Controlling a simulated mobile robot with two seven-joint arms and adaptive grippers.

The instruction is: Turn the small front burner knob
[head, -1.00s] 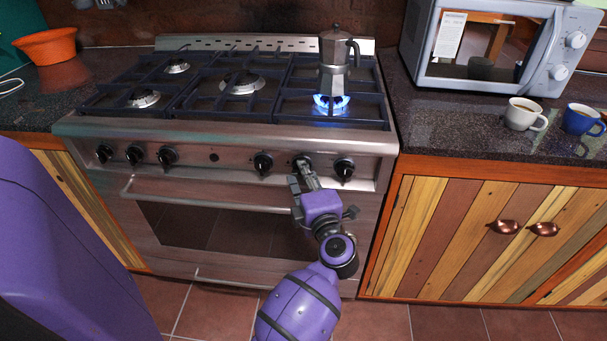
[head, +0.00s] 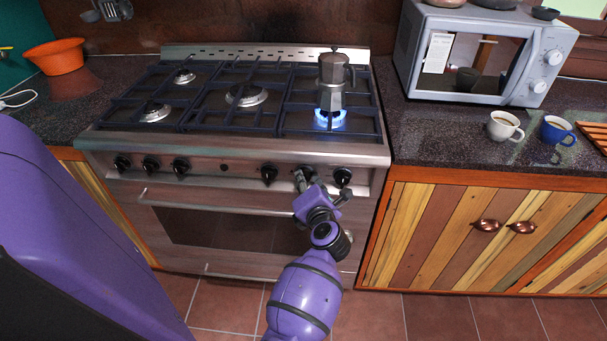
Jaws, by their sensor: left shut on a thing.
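The stove (head: 235,185) has a steel front panel with a row of black knobs. My left gripper (head: 305,180) is at the panel, shut on the knob (head: 302,172) second from the right, which it mostly hides. How far that knob is turned cannot be told. Another black knob (head: 343,177) is just right of the gripper, and one more (head: 268,175) is to its left. My right gripper is out of view.
The oven door handle (head: 200,200) runs below the knobs. A microwave (head: 480,55), a white cup (head: 505,126) and a blue cup (head: 557,130) stand on the right counter. An orange bowl (head: 54,57) is on the left counter. The floor in front is clear.

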